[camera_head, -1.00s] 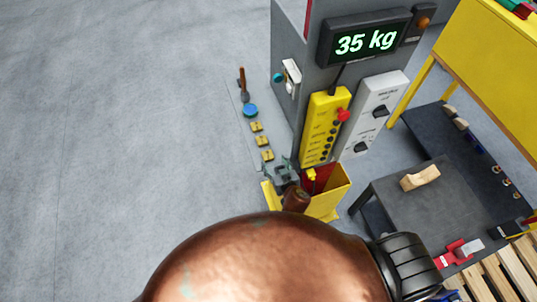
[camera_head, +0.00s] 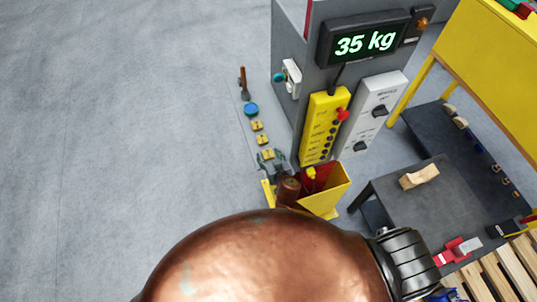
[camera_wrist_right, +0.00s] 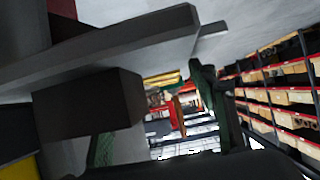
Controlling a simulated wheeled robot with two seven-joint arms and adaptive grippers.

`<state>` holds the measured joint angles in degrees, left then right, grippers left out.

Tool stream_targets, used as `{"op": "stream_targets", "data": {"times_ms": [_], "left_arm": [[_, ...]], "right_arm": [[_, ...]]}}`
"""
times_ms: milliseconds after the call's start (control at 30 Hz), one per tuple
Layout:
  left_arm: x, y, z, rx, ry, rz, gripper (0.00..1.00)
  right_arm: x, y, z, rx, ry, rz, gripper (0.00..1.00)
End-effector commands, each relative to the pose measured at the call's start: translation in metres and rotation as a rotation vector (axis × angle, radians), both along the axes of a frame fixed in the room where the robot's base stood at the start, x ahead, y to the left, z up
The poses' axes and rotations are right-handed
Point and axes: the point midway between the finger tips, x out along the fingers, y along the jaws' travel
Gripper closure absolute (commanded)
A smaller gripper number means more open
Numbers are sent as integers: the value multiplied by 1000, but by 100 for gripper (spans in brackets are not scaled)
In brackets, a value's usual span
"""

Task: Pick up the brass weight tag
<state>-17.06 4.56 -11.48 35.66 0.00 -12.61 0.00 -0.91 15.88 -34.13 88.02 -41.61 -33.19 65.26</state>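Several small brass tags lie in a row on a narrow grey ledge in the head view: a far tag (camera_head: 257,126), a middle tag (camera_head: 263,140) and a near tag (camera_head: 267,153). I cannot tell which one is the weight tag. My right gripper (camera_head: 271,159) is at the near tag, its fingers apart at that end of the row. Contact cannot be made out. In the right wrist view the greenish fingers (camera_wrist_right: 158,128) are apart, with no tag visible between them. My left gripper is not in view.
A blue round piece (camera_head: 251,109) and a brown-handled tool (camera_head: 242,83) lie farther along the ledge. A yellow bin (camera_head: 333,195) stands right of the gripper, below a yellow button panel (camera_head: 322,128). A display (camera_head: 365,43) reads 35 kg. Open floor lies left.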

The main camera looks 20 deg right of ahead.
Motion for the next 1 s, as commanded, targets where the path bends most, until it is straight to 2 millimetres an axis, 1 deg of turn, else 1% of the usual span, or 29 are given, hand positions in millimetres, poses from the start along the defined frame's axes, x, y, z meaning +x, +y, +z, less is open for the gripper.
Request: {"op": "stream_targets", "data": {"times_ms": [33,67,600,867,1000], "left_arm": [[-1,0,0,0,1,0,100],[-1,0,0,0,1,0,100],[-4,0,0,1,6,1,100],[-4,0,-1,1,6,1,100],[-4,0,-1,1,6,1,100]], "right_arm": [[0,0,0,0,0,0,52],[0,0,0,0,0,0,54],[0,0,1,0,-1,0,91],[0,0,2,0,-1,0,91],[0,0,9,2,-3,-1,91]]}}
